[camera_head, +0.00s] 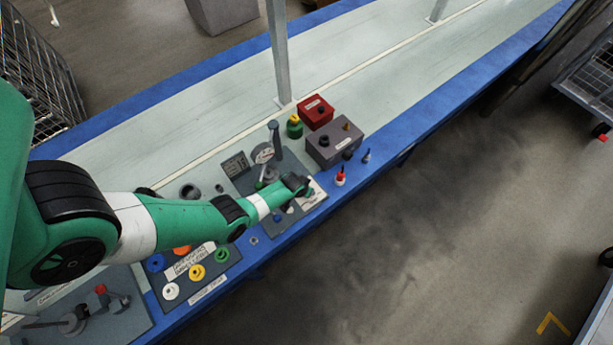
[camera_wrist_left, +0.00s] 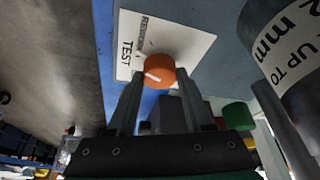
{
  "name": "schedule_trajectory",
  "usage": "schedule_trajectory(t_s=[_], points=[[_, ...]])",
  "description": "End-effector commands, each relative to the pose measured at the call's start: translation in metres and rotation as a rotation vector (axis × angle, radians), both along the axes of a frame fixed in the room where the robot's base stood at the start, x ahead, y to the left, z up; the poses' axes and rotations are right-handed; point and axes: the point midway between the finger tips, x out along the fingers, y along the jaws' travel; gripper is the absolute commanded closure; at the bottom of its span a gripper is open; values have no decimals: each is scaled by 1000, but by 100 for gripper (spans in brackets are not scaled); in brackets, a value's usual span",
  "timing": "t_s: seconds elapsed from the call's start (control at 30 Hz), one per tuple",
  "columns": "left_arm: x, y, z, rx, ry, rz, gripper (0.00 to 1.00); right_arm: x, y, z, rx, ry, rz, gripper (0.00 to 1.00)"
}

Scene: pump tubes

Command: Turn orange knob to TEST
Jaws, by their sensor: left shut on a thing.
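The orange knob (camera_wrist_left: 158,72) sits between the two fingertips of my left gripper (camera_wrist_left: 160,95) in the left wrist view. The fingers are shut on its sides. A white line on its face lies towards the picture's left, roughly towards the side where the word TEST is printed. The white label (camera_wrist_left: 124,58) with TEST and a second, blurred word lies behind the knob. In the head view my left gripper (camera_head: 300,187) is over the grey fixture plate beside a white label, and I cannot make out the knob there. My right gripper is not in view.
A gauge (camera_head: 263,153) and dark upright post stand close to my left gripper. A grey box (camera_head: 335,146), red box (camera_head: 315,111) and green-yellow part (camera_head: 294,127) are behind. A panel with coloured rings (camera_head: 222,254) lies below my arm. The far bench top is clear.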

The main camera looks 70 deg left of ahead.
Motion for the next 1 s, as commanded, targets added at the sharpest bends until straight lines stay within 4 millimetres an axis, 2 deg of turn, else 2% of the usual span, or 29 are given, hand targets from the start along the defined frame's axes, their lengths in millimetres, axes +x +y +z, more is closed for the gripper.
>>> schedule_trajectory(t_s=[0.17, 0.53, 0.87, 0.9, 1.0], points=[[1, -1, -1, -2, 1, 40, 100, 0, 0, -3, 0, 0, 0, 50], [2, -2, -3, 0, 1, 379, 100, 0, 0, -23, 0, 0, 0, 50], [1, -2, 0, -1, 1, 413, 100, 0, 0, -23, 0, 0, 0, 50], [1, -2, 0, -1, 1, 413, 45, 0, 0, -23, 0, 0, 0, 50], [1, -2, 0, -1, 1, 413, 27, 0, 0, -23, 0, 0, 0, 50]])
